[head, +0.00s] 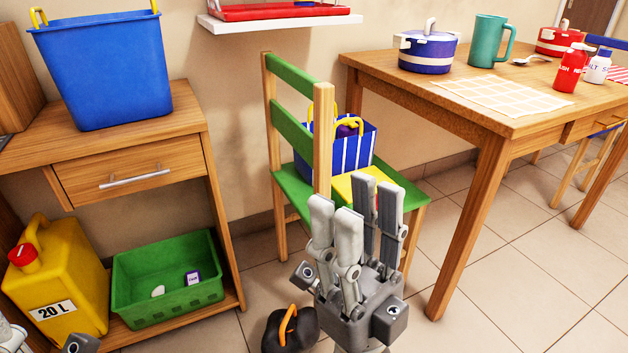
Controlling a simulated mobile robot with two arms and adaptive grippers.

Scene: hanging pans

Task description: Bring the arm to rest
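My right gripper (356,203) points upward in the lower middle of the head view, in front of the green chair. Its pale grey fingers stand apart with a gap between them, and nothing shows between them. It is open and empty. Only small pieces of my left gripper (80,343) show at the bottom left corner, beside the yellow canister. Its fingertips cannot be made out, so its state cannot be told. My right gripper hides part of the chair seat and the floor behind it.
A green chair (290,136) holds a blue striped box. A wooden table (475,125) with pots stands right; a wooden cabinet (135,150) with a blue bin (105,70) stands left. A dark object with an orange handle (275,333) is on the floor. Floor at lower right is clear.

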